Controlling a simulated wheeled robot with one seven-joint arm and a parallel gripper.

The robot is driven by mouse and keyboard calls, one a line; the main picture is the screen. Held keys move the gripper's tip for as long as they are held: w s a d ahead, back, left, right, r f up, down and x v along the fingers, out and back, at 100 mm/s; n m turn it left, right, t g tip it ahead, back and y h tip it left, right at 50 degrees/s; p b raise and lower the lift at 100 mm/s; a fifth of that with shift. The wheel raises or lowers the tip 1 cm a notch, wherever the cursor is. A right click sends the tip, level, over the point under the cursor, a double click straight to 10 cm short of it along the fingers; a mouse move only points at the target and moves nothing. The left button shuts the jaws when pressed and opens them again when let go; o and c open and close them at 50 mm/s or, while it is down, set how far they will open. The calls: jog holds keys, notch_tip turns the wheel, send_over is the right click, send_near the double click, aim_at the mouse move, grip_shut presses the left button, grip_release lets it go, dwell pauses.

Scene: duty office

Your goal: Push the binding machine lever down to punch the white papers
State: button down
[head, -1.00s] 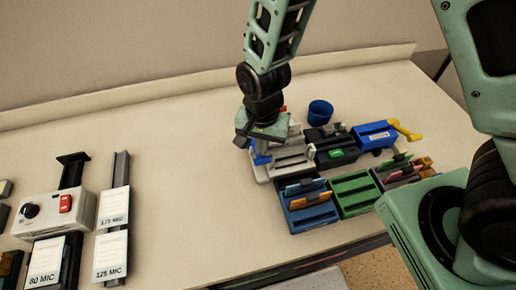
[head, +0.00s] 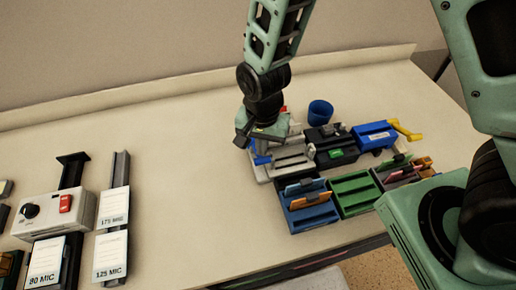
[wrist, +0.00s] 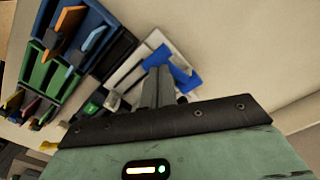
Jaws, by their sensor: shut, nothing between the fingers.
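A pale grey machine (head: 290,160) with blue parts (head: 262,159) stands on the table below my gripper; I take it to be the binding machine. In the wrist view its light base (wrist: 128,72) and a blue piece (wrist: 183,77) show just beyond my fingers. My gripper (wrist: 157,76) is shut and empty, its fingers together over the machine beside the blue piece. I cannot tell if they touch it. In the head view my wrist hides the fingers and part of the machine. The white papers cannot be made out.
A black machine (head: 325,137) and a blue machine with a yellow handle (head: 373,135) stand to the right. A blue cup (head: 320,111) is behind. Blue (head: 307,217) and green (head: 354,193) organizers lie in front. A white device (head: 58,212) is at left. The table's middle-left is clear.

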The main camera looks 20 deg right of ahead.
aim_at(261, 160)
jog(key=shift+f, duration=0.15)
jog(key=shift+f+b, duration=2.15)
jog(key=shift+f, duration=0.8)
jog(key=shift+r, duration=0.1)
notch_tip(261, 160, up, 11)
jog(key=p, duration=0.9)
jog(key=shift+p, duration=0.35)
